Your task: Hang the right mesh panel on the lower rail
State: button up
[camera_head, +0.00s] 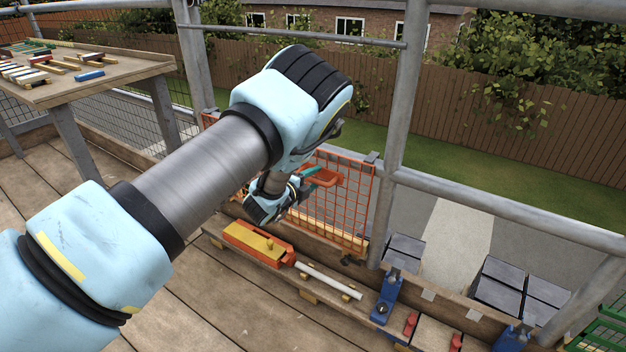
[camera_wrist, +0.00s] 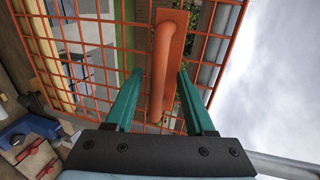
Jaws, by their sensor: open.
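An orange mesh panel (camera_head: 345,208) stands upright beside a grey post, behind my arm. A hook or clip shows near its top right corner, by the post. My arm covers its left part, and whether its top bears on a rail cannot be told. In the wrist view the orange mesh (camera_wrist: 95,45) carries an orange plate with a bar handle (camera_wrist: 163,60). My gripper (camera_wrist: 159,78) is open, its teal fingers on either side of the handle with gaps. In the head view the gripper (camera_head: 312,172) is small and partly hidden at the panel.
A plank below the panel holds an orange and yellow tool (camera_head: 258,243), a white tube (camera_head: 328,281) and a blue clamp (camera_head: 386,298). Dark tiles (camera_head: 500,285) lie beyond the rail (camera_head: 500,208). A table (camera_head: 100,82) with coloured pieces stands at left. The deck in front is clear.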

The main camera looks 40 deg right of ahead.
jog(key=v, duration=1)
jog(key=shift+a, duration=0.4)
jog(key=w+a+r+n+t+y, duration=0.35)
jog(key=w+a+n, duration=0.25)
jog(key=w, duration=0.3)
jog(key=w+a+r+n+y, duration=0.25)
jog(key=a+n, duration=0.25)
jog(key=a, duration=0.4)
jog(key=w+a+r+n+y, duration=0.1)
jog(key=w+a+n+y, duration=0.15)
jog(key=a+n, duration=0.4)
jog(key=w+a+r+n+y, duration=0.2)
jog(key=a+n+y, duration=0.15)
jog(key=a, duration=0.65)
jog(key=s+a+r+n+g+y, duration=0.1)
jog(key=s+a+r+n+g, duration=0.3)
jog(key=s+a, duration=0.45)
jog(key=s+a+r+n+g+y, duration=0.1)
jog(key=s+a+r+n+g, duration=0.15)
jog(key=s+a+n, duration=0.55)
notch_tip(320, 180, up, 19)
jog(key=m+p, duration=0.1)
jog(key=p, duration=1.8)
jog(key=shift+w+a+t, duration=0.3)
jog(key=shift+w+a, duration=0.05)
jog(key=shift+a, duration=0.15)
